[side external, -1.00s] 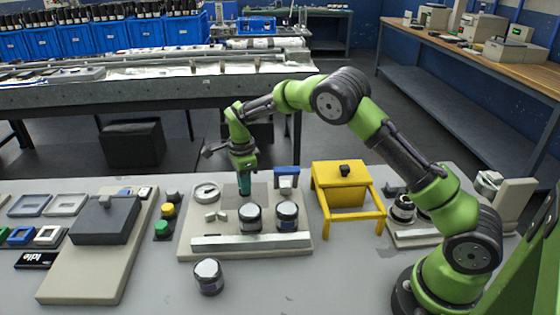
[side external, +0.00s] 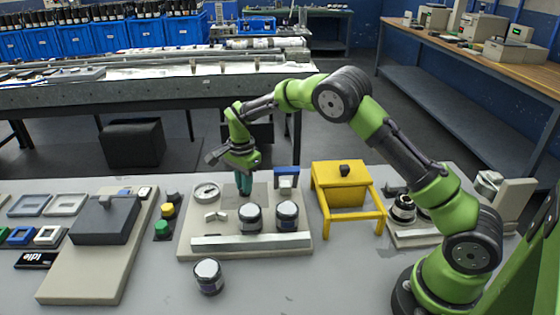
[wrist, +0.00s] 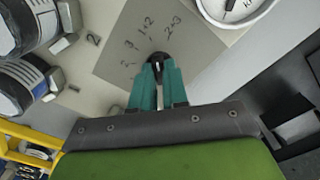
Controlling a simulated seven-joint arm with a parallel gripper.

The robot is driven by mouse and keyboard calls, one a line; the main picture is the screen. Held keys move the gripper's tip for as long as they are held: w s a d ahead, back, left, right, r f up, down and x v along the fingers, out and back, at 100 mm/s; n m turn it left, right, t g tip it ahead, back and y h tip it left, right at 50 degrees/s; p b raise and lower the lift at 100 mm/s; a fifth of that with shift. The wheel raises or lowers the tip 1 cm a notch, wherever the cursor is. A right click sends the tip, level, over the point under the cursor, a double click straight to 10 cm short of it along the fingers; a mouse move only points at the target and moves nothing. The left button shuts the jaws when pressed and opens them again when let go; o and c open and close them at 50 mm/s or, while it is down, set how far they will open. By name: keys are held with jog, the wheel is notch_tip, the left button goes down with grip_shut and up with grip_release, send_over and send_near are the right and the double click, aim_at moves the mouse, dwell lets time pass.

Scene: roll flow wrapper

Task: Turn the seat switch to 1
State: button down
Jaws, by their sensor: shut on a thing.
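The seat switch appears as a small dark knob (wrist: 159,58) on a grey square plate (wrist: 118,52) in the wrist view. Marks including "1+2", "2+3" and "2" are printed around it. My gripper (wrist: 160,76) has its teal fingers shut on the knob, which hides most of it. In the side view my gripper (side external: 244,189) points down at the plate, behind the two jars. The knob is hidden there by the fingers, and I cannot tell which mark it points to.
A round dial (side external: 206,192) is left of my gripper. A blue block (side external: 286,178) and a yellow stand (side external: 341,185) are to the right. A loose jar (side external: 208,276) stands in front.

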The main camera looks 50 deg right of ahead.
jog(key=n, duration=0.7)
jog(key=shift+r, duration=0.1)
jog(key=n, duration=0.6)
jog(key=shift+n, duration=0.4)
jog(key=n, duration=0.8)
jog(key=shift+n, duration=0.3)
jog(key=c, duration=1.1)
grip_release()
jog(key=shift+c, duration=0.2)
